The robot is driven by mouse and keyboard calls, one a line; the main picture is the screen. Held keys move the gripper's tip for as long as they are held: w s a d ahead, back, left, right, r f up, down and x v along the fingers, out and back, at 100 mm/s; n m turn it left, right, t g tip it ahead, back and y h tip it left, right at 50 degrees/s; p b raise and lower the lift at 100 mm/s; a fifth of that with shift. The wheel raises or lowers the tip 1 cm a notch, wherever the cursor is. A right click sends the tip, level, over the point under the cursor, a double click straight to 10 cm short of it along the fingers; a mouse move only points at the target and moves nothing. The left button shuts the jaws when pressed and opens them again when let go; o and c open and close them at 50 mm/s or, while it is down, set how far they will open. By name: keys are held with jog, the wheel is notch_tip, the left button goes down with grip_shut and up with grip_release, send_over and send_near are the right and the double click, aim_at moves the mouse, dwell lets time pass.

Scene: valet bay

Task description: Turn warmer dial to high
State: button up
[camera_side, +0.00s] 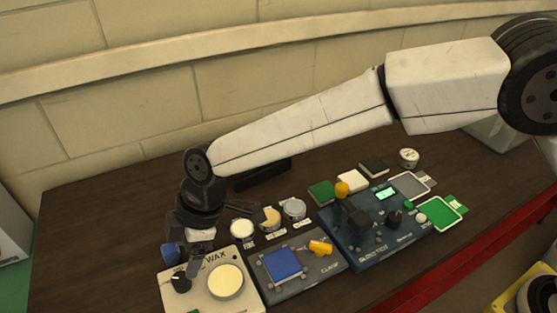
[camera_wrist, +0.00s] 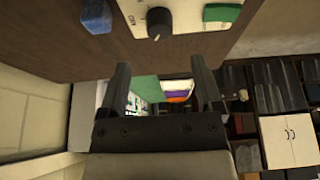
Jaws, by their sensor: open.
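The wax warmer (camera_side: 212,305) is a cream box marked WAX at the front left of the table, with a round pale yellow wax pot (camera_side: 226,281) on top. Its black dial (camera_side: 181,281) sits on the left of the top face. In the wrist view the dial (camera_wrist: 159,22) shows at top centre on the cream panel (camera_wrist: 190,18), beyond my fingertips; its setting is too small to read. My gripper (camera_side: 196,262) is over the warmer's back left, close to the dial. In the wrist view my gripper (camera_wrist: 161,76) is open, with nothing between its fingers.
A blue block (camera_side: 171,253) lies behind the warmer, near my gripper. To the right are a grey tray with a blue pad (camera_side: 283,265) and a dark blue device (camera_side: 372,238) with knobs. Small round pots (camera_side: 242,229) stand behind.

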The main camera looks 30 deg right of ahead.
aim_at(180, 278)
jog(key=shift+x, duration=3.5)
grip_shut()
